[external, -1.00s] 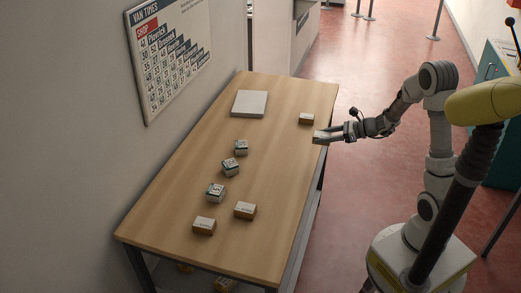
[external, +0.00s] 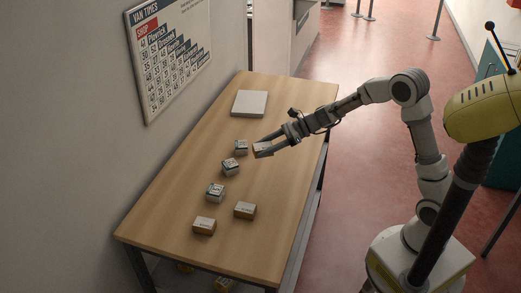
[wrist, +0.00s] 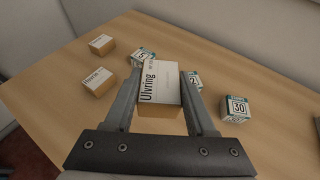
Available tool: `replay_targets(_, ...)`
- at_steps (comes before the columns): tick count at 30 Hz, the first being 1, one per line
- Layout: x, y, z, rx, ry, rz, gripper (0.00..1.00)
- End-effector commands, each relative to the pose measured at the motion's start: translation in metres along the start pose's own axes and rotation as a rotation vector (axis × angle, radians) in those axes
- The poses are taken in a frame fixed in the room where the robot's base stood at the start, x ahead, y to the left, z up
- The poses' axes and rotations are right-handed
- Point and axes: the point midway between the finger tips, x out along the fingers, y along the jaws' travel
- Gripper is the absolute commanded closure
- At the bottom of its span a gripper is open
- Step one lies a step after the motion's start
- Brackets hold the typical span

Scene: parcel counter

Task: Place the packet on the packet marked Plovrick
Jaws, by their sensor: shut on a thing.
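My gripper (external: 258,150) is shut on a packet (external: 263,149), brown with a white top. In the wrist view the packet (wrist: 160,82) reads "Ulvring" and sits between the fingers (wrist: 160,105), above the table. Three white packets with dark number labels lie in a slanting row. The one showing 30 (wrist: 236,108) also shows in the external view (external: 241,147). The middle one (wrist: 195,81) is partly hidden by the held packet and finger; the third (wrist: 143,57) is beyond it. I cannot read the name Plovrick on any packet.
Two brown packets with white tops, one nearer the wall (external: 204,226) and one nearer the front edge (external: 245,210), lie at the near end. A flat grey box (external: 249,104) lies at the far end. A "Van Times" board (external: 170,55) with names and numbers hangs on the wall.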

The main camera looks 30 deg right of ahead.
Motion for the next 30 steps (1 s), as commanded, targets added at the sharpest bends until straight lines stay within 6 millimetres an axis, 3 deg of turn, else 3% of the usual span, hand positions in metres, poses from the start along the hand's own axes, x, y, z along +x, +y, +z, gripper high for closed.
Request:
replay_targets(1,0.024,0.015,0.013,-0.023,-0.003,0.044,1.0)
replay_targets(6,0.08,0.058,0.046,-0.066,-0.008,0.147,1.0)
replay_targets(13,0.115,0.094,0.069,-0.094,-0.014,0.217,1.0)
replay_targets(17,0.129,0.105,0.069,-0.098,-0.015,0.229,1.0)
replay_targets(30,0.216,0.162,0.045,-0.097,-0.014,0.229,1.0)
